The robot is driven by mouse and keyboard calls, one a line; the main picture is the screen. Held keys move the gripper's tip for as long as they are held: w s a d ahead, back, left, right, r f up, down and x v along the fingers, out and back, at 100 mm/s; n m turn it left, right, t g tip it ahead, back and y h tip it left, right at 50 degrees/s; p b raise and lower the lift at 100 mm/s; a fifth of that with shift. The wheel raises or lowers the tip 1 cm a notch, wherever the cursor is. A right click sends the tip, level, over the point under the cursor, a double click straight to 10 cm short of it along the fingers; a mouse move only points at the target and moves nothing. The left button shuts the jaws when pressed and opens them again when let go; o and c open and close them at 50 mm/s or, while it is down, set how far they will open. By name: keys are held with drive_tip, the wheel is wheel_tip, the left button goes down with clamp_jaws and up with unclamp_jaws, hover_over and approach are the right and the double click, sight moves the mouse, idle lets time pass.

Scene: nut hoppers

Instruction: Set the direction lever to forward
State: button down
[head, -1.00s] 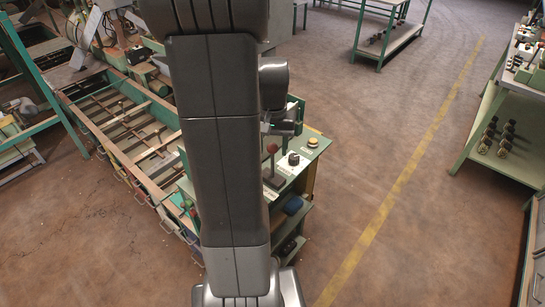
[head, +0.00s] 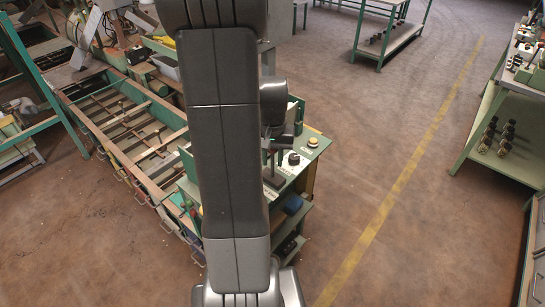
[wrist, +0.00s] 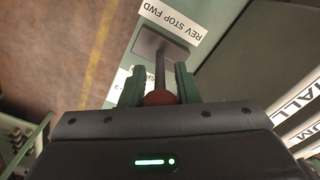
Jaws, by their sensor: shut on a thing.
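The direction lever has a red ball knob (wrist: 160,98) on a dark rod that rises from a dark base plate (wrist: 152,44). A white label (wrist: 172,20) beside the plate reads REV STOP FWD, upside down in the wrist view. My gripper (wrist: 158,82) is shut on the lever, one green finger on each side of the knob and upper rod. In the head view, my gripper (head: 273,150) covers the knob, and the lever's base (head: 274,181) shows below it. I cannot tell which position the lever is in.
The lever stands on a green control bench with a black knob (head: 294,159) and a yellow button (head: 313,142) to the right. A long compartmented trough (head: 122,128) lies to the left. Open floor with a yellow line (head: 400,178) lies to the right.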

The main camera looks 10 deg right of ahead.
drive_tip(key=shift+d, duration=0.1)
drive_tip(key=s+t+y+b, duration=0.1)
drive_tip(key=b, duration=0.1)
drive_tip(key=d+f+t+b, duration=0.1)
drive_tip(key=shift+s+d+y+b, duration=0.25)
drive_tip(key=shift+s+y+b, duration=0.15)
drive_tip(key=t+b, duration=0.1)
drive_tip(key=s+d+t+y+b, duration=0.1)
drive_tip(key=b, duration=0.1)
drive_tip(key=shift+s+f+b, duration=0.2)
drive_tip(key=shift+s+b, duration=0.05)
drive_tip(key=shift+b, duration=0.05)
drive_tip(key=shift+s+d+b, duration=0.1)
drive_tip(key=shift+s+b, duration=0.05)
drive_tip(key=shift+b, duration=0.15)
drive_tip(key=shift+s, duration=0.15)
drive_tip(key=c, duration=1.1)
unclamp_jaws()
drive_tip(key=shift+d+f, duration=0.1)
drive_tip(key=shift+c, duration=0.2)
drive_tip(key=v, duration=1.4)
drive_tip(key=shift+d+p, duration=0.25)
drive_tip(key=shift+p, duration=0.15)
